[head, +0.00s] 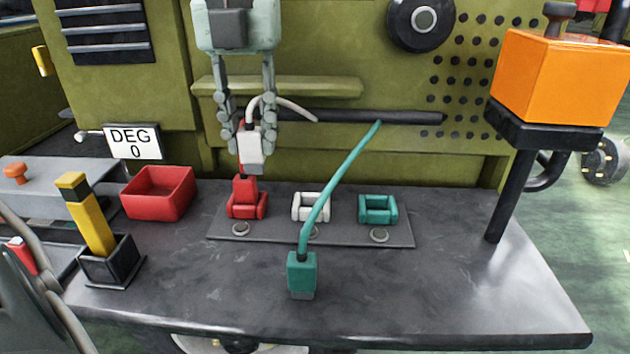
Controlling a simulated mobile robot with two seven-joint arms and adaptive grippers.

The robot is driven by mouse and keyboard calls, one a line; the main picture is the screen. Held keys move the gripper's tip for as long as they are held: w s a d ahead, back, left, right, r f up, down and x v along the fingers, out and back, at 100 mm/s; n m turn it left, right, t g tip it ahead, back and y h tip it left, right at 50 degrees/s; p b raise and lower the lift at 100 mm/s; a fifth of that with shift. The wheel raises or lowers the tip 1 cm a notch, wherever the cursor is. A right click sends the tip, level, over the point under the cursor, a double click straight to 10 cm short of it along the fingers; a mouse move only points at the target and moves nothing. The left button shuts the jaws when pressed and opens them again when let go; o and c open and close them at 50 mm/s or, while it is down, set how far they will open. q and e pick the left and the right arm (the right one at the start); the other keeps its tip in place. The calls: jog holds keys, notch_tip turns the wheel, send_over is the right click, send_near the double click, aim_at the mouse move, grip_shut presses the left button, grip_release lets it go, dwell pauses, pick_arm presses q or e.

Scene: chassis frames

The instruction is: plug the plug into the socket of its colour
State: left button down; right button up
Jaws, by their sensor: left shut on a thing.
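My left gripper (249,148) comes down from the top and is shut on the white plug (252,150), with its white cable curling up to the right. The white plug is in the air, in front of and above the red socket (247,208). A red plug (244,188) stands upright in the red socket; its top is partly hidden behind the white plug. The white socket (311,207) is empty, to the right. The teal socket (378,210) is empty further right. A teal plug (302,274) stands on the bench in front, its teal cable rising to the right. My right gripper is not in view.
The sockets sit on a dark plate (345,238) on the grey bench. A red bin (158,193), a yellow-handled tool in a black holder (112,265) and a "DEG 0" sign (133,142) are at left. An orange box (560,78) on a stand is at right. The bench's front right is clear.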

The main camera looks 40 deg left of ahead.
pick_arm(q)
jog(key=w+d+f, duration=0.1)
jog(key=w+f, duration=0.1)
jog(key=w+d+f, duration=0.2)
jog(key=f, duration=0.1)
jog(key=w+d+f, duration=0.2)
jog(key=f, duration=0.1)
jog(key=shift+f+p, duration=0.15)
jog(key=shift+p, duration=0.2)
jog(key=shift+w+f, duration=0.1)
jog(key=shift+f, duration=0.1)
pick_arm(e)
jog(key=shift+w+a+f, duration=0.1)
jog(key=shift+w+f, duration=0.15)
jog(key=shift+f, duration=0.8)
pick_arm(q)
jog(key=shift+f, duration=0.1)
jog(key=shift+f, duration=0.1)
jog(key=c, duration=1.2)
grip_release()
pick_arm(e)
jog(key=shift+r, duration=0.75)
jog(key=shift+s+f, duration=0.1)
